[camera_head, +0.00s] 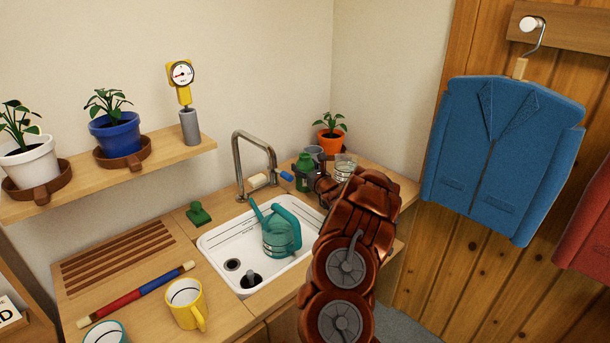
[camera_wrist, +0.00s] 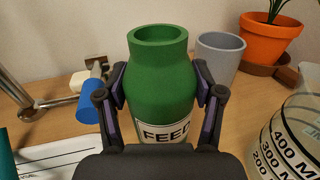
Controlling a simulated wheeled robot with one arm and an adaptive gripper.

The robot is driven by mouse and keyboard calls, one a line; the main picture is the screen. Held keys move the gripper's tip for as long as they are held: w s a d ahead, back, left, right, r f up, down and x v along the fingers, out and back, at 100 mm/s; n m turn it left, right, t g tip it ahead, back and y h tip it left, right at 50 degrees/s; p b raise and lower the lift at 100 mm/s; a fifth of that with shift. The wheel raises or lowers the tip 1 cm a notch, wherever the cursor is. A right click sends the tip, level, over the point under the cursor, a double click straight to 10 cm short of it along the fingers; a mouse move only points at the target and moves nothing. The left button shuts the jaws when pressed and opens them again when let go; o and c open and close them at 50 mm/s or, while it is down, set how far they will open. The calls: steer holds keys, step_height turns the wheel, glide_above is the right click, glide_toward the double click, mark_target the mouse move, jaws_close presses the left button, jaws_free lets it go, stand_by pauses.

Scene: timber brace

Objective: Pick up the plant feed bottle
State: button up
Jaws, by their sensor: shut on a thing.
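The plant feed bottle (camera_wrist: 161,85) is green with an open round mouth and a white label reading "FEED". In the wrist view it stands upright between the two fingers of my gripper (camera_wrist: 160,92), which press on its sides. In the head view the bottle (camera_head: 304,165) shows at the back right of the sink, partly hidden by my gripper (camera_head: 312,184) and arm. I cannot tell whether its base touches the counter, as its lower part is hidden.
A grey cup (camera_wrist: 220,57), an orange plant pot (camera_wrist: 268,38) and a clear measuring jug (camera_wrist: 290,135) stand close on the right. The tap (camera_head: 255,160) with its blue lever (camera_wrist: 90,106) is on the left. A teal watering can (camera_head: 281,236) sits in the white sink (camera_head: 213,247).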

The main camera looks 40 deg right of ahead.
mark_target(308, 160)
steer(key=shift+c, duration=1.4)
steer(key=shift+r+b, duration=0.3)
steer(key=shift+r, duration=0.65)
steer(key=shift+r+b, duration=0.3)
steer(key=shift+r, duration=0.65)
steer(key=a+r+b+v, duration=0.1)
steer(key=b+v, duration=0.1)
steer(key=v, duration=1.4)
steer(key=shift+w+r+b, duration=0.2)
steer(key=shift+b, duration=0.15)
